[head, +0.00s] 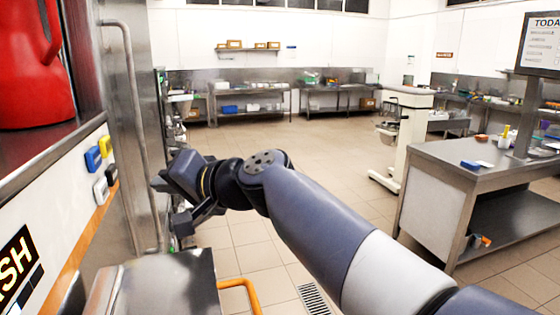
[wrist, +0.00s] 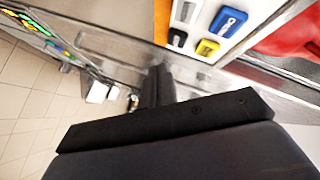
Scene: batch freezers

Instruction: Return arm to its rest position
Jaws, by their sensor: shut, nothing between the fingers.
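My arm (head: 320,215) reaches from the lower right of the head view toward the steel front of the machine at left. My gripper (head: 170,200) is at its end, close to a long vertical steel handle (head: 135,120); I cannot tell whether they touch. In the wrist view the dark fingers (wrist: 158,86) are together at the centre, with nothing seen between them. A dark bar of the gripper fills much of the lower part of that view.
A panel with blue (head: 106,146), yellow (head: 93,159), white and black buttons is at left, below a red container (head: 32,75). An orange bar (head: 240,286) is at bottom. A steel table (head: 465,160) stands at right. Tiled floor (head: 290,150) is open between.

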